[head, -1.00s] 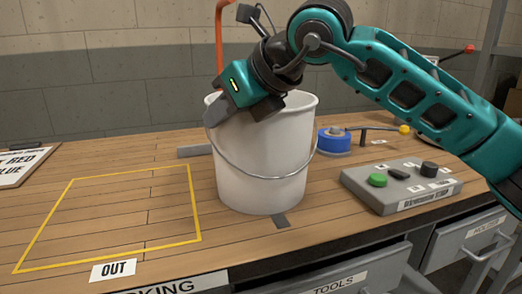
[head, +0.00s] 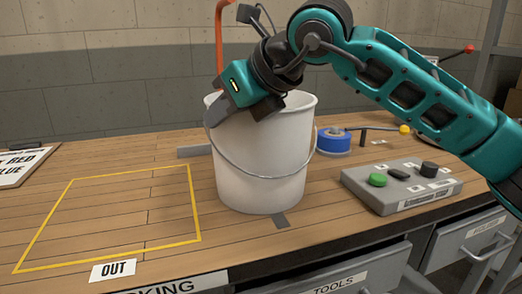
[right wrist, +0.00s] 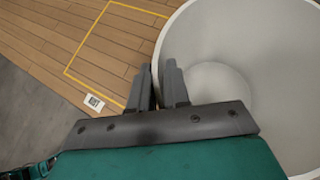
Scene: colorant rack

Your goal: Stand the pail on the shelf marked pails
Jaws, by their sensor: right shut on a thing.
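A white pail (head: 260,160) with a thin wire handle stands upright on the wooden workbench. My right gripper (head: 222,112) is at the pail's left rim, with its fingers pointing down and shut on the wall. In the right wrist view, the gripper's fingers (right wrist: 160,88) straddle the rim of the pail (right wrist: 262,60), one outside and one inside. The pail looks empty inside. The left gripper is not in view, and no shelf marked pails shows.
A yellow outlined square with an OUT label (head: 113,270) lies left of the pail, clear. A grey button box (head: 402,186) and a blue round thing (head: 334,141) stand to its right. A sign board (head: 22,166) lies far left. Drawers (head: 345,278) are below the bench edge.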

